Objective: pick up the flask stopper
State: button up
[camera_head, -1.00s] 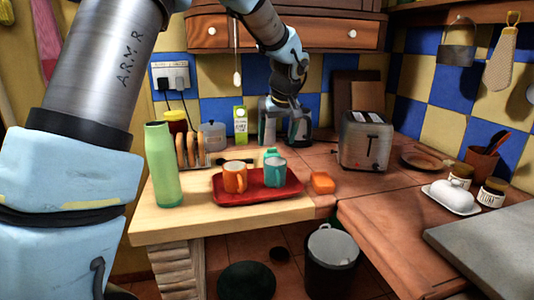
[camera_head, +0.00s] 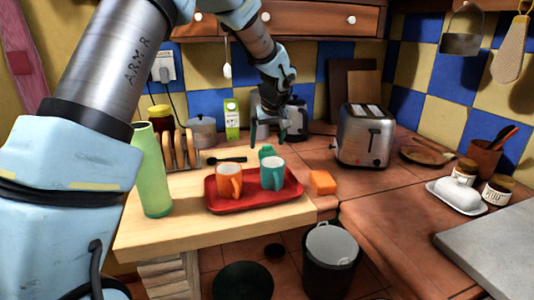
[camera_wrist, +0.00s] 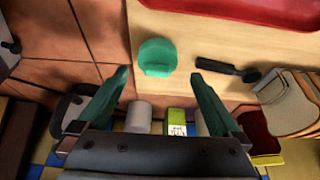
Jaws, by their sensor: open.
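The flask stopper, a small rounded green cap, sits on the wooden counter behind the teal mug (camera_head: 272,175). In the head view the stopper (camera_head: 266,152) is partly hidden by the mug. In the wrist view the stopper (camera_wrist: 157,57) is fully visible, just beyond the fingertips and roughly midway between them. My gripper (camera_head: 268,143) points down above and behind the stopper; in the wrist view my gripper (camera_wrist: 160,75) is open and empty, with its green fingers spread wider than the stopper. The green flask (camera_head: 152,172) stands upright at the counter's left.
A red tray (camera_head: 240,206) in front of the stopper holds the teal mug and an orange mug (camera_head: 228,180). A dark spoon (camera_wrist: 225,68) lies beside the stopper. A toast rack (camera_head: 180,152), a green-and-white carton (camera_head: 231,120) and a toaster (camera_head: 364,136) stand nearby.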

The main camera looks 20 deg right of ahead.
aim_at(268, 146)
jog(key=shift+p+x, duration=0.65)
jog(key=shift+x, duration=1.6)
jog(key=shift+s+d, duration=0.1)
jog(key=shift+d, duration=0.05)
